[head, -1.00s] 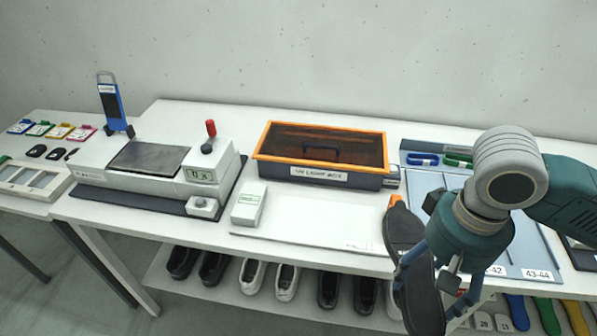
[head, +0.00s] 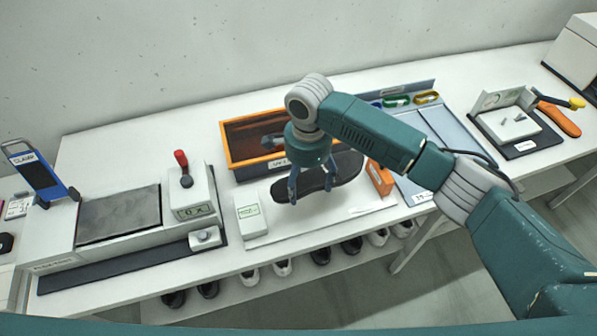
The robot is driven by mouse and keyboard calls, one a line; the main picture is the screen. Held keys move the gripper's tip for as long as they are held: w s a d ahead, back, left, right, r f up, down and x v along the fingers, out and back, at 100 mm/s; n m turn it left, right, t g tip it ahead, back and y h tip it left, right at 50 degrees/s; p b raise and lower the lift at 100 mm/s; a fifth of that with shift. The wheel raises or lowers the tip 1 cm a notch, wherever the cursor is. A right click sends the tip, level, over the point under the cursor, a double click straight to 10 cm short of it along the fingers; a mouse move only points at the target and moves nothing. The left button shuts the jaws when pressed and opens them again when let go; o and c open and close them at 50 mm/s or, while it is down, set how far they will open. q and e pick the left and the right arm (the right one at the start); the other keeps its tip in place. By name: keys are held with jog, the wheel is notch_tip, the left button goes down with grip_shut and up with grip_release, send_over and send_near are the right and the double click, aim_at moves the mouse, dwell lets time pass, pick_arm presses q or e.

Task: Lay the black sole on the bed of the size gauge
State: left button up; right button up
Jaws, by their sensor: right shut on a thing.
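The black sole (head: 347,166) lies roughly level over the white flat board (head: 305,226), which looks like the bed of the size gauge. An orange block (head: 380,178) stands at the board's right end and a small white box (head: 250,215) at its left end. My right gripper (head: 311,188) points down and is shut on the sole near its left part. The gripper hides some of the sole. I cannot tell whether the sole touches the board. My left gripper is out of view.
The orange-rimmed light box (head: 228,150) stands close behind the board. A machine with a grey pad (head: 118,214) and red-knobbed lever (head: 182,160) is at the left. A blue-grey panel (head: 425,140) lies to the right. Shoes stand on a shelf below.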

aim_at(298, 186)
jog(key=shift+s+a+f+m, duration=0.1)
jog(key=shift+a+f+m, duration=0.15)
jog(key=shift+a+m, duration=0.35)
jog(key=shift+a+f+p, duration=0.25)
jog(key=shift+a+p, duration=0.05)
jog(key=shift+a, duration=0.05)
jog(key=shift+a+f, duration=0.15)
jog(key=shift+f, duration=0.1)
jog(key=shift+f+b, duration=0.4)
jog(key=shift+b, duration=0.25)
jog(key=shift+f+b, duration=0.55)
jog(key=shift+b, duration=0.2)
notch_tip(298, 186, down, 4)
jog(key=b, duration=0.5)
jog(key=shift+b, duration=0.4)
jog(key=shift+f, duration=0.25)
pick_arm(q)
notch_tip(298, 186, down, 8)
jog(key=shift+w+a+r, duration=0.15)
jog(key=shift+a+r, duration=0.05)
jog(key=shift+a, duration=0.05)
pick_arm(e)
jog(key=shift+f, duration=1.05)
